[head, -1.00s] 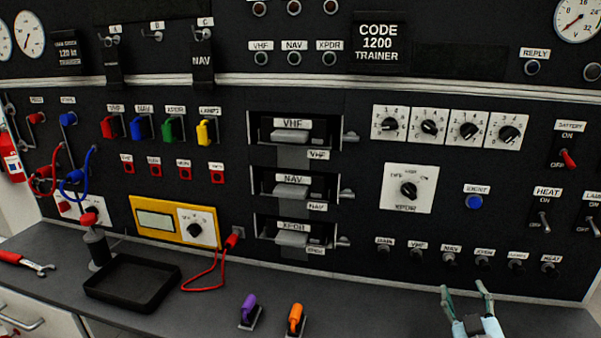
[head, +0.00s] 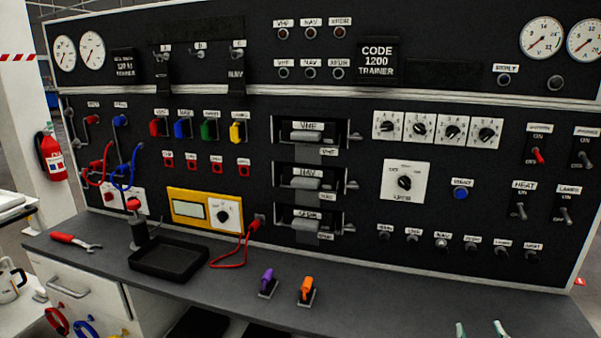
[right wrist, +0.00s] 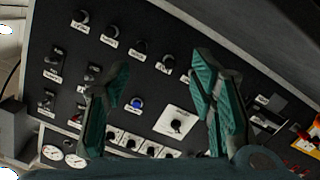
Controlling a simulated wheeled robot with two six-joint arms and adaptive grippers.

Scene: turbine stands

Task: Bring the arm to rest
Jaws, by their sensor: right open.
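My right gripper (head: 480,329) shows only as two teal fingertips at the bottom edge of the head view, right of centre, low in front of the bench. In the right wrist view its two teal-padded fingers (right wrist: 160,95) are spread apart with nothing between them. Beyond them is the black trainer panel, with a blue button (right wrist: 137,103) and a white dial plate (right wrist: 176,121) seen in the gap. The fingers look clear of the panel, though the exact distance is hard to tell. My left gripper is in neither view.
The black panel (head: 420,240) rises behind the grey bench (head: 400,300). On the bench are a black tray (head: 170,262), a red-handled wrench (head: 75,241), a purple-handled tool (head: 268,283) and an orange-handled tool (head: 307,290). The bench's right part is clear.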

